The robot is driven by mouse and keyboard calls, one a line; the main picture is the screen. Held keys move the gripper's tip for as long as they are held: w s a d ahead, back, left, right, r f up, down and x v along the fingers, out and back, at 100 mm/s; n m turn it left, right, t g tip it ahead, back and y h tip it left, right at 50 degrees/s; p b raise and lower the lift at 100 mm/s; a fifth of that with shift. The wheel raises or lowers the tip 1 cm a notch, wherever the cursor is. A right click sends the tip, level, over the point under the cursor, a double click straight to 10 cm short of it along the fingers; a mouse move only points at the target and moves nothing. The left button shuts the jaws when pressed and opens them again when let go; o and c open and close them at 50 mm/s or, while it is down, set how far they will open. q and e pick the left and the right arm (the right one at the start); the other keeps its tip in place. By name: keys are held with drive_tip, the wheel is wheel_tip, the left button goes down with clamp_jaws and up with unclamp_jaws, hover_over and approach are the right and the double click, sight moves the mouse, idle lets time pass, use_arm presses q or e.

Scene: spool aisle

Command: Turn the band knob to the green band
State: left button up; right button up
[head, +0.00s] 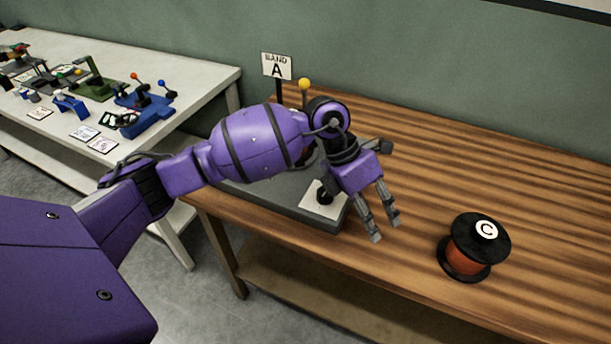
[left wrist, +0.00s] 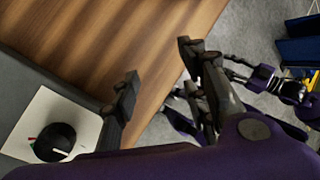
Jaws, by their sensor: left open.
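The band knob (left wrist: 55,142) is black and round with a white pointer line, which points right in the left wrist view. It sits on a white plate (left wrist: 22,135) with small red and green marks at the knob's left edge. In the head view the plate (head: 318,208) shows on a grey base, the dark knob (head: 323,193) partly behind my left gripper (head: 385,231). That gripper is open and empty, just right of the plate and apart from the knob. It also shows in the left wrist view (left wrist: 160,70).
A "BAND A" sign (head: 277,66) and a yellow ball (head: 304,84) stand behind my arm. A black and orange spool (head: 464,260) marked C stands on the wooden bench (head: 480,165). A white table (head: 190,62) with several devices is at the left. The bench's right side is mostly clear.

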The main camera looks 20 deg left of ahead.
sight(325, 195)
use_arm(q)
drive_tip(key=w+a+r+y, duration=0.1)
drive_tip(key=w+a+y, duration=0.1)
drive_tip(key=a, duration=0.2)
drive_tip(key=w+a+r+y, duration=0.2)
drive_tip(key=a, duration=0.2)
drive_tip(key=w+a+r+y, duration=0.1)
drive_tip(key=w+a+y, duration=0.1)
drive_tip(key=a, duration=0.3)
drive_tip(key=shift+r+t, duration=0.2)
drive_tip(key=shift+t, duration=0.2)
wheel_tip(325, 195, down, 7)
drive_tip(key=shift+a+r, duration=0.1)
drive_tip(key=shift+r, duration=0.05)
drive_tip(key=shift+f, duration=0.45)
drive_tip(key=shift+c, duration=0.5)
drive_tip(key=shift+r, duration=0.1)
drive_tip(key=c, duration=0.8)
drive_tip(key=shift+w, duration=0.1)
drive_tip(key=shift+c, duration=0.6)
